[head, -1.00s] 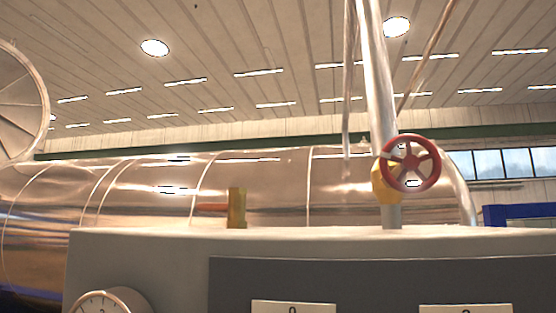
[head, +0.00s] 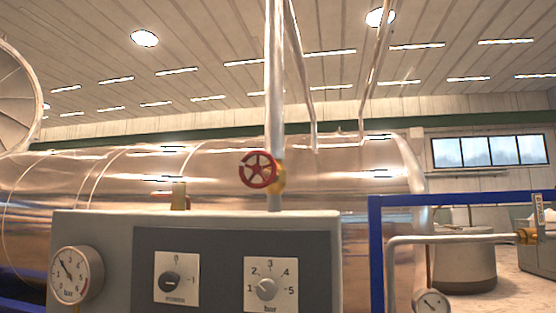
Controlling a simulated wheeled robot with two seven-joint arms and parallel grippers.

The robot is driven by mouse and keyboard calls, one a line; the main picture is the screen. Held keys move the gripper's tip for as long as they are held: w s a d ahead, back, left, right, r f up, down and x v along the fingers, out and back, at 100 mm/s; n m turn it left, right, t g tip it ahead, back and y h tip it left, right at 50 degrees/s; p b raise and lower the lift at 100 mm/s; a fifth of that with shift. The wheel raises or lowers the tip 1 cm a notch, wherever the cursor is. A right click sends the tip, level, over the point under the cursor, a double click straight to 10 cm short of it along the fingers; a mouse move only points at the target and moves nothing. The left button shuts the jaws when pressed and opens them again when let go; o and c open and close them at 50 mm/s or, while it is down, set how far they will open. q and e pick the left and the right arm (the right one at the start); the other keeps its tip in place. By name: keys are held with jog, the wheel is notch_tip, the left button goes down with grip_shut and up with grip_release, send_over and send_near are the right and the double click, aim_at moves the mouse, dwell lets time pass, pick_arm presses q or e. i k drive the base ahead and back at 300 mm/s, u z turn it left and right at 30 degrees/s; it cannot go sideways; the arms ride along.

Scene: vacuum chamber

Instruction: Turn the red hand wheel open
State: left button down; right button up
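The red hand wheel (head: 258,169) is in the head view, just left of the middle. It is a small spoked wheel on a yellow valve body (head: 278,178), fitted to a vertical silver pipe (head: 274,90). The wheel stands above the top edge of a grey control box (head: 90,230). Neither of my grippers is in view, and nothing touches the wheel.
The control box carries a round gauge (head: 75,275), a power switch (head: 170,282) and a bar dial (head: 266,288). A large shiny tank (head: 230,160) lies behind it. A blue frame (head: 376,250) and a silver pipe (head: 460,239) stand to the right.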

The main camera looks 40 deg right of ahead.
aim_at(258, 169)
jog(key=z, duration=1.1)
jog(key=i, duration=0.1)
jog(key=z, duration=0.15)
